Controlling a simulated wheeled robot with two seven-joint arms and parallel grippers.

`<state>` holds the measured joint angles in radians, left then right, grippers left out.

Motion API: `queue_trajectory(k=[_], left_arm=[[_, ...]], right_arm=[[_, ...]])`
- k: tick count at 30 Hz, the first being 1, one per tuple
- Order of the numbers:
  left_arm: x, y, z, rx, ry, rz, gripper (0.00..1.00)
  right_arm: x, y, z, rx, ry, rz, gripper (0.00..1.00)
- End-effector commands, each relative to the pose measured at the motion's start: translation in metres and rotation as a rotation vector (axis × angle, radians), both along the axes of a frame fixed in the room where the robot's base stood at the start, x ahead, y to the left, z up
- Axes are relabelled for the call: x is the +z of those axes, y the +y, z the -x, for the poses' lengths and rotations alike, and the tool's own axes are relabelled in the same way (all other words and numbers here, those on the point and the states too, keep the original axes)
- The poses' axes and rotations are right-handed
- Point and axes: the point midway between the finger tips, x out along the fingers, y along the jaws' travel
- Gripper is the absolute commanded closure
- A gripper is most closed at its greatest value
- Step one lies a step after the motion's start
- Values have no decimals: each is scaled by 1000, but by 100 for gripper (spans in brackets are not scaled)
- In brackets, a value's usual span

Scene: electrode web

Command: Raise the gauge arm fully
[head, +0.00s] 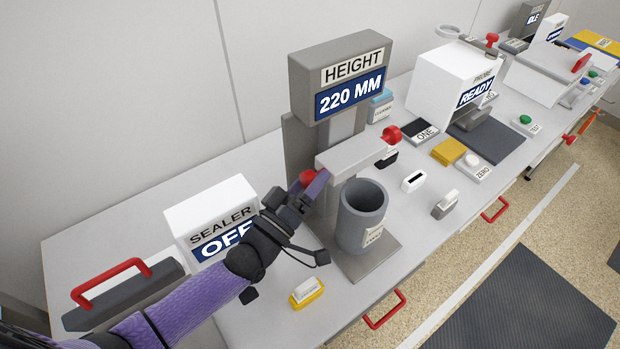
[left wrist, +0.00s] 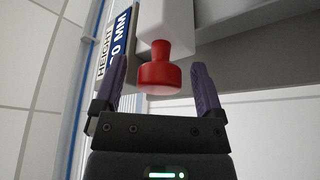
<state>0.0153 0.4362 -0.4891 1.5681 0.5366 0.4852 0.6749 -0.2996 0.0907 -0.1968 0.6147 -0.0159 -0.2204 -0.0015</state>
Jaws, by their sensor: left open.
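The height gauge (head: 340,62) stands on the bench and its display reads 220 MM. Its light grey gauge arm (head: 350,152) sticks out above a dark grey cup (head: 362,215). A red knob (head: 307,177) is at the arm's left end, partly hidden by my gripper; another red knob (head: 391,134) is at the right end. My left gripper (head: 305,190) is open at the left knob. In the left wrist view, a red knob (left wrist: 158,76) lies between the spread fingers (left wrist: 157,92), with visible gaps on both sides. My right gripper is not in view.
A white sealer box (head: 215,222) reading OFF stands left of the gauge, behind my left arm. A grey bar with a red handle (head: 110,282) is at the front left. A yellow-based block (head: 307,293) lies in front. A probe box (head: 455,80) reading READY stands to the right.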

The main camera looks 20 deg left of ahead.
Motion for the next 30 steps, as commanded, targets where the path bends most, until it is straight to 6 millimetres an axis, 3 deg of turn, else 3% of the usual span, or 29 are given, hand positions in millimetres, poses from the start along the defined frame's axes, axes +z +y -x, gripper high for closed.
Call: queue_trajectory(k=[15, 30], left_arm=[[-25, 32, 80, 0, 3, -1, 11], [-27, 35, 87, 0, 0, 0, 11]], right_arm=[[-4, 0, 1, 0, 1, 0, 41], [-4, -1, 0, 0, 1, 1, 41]])
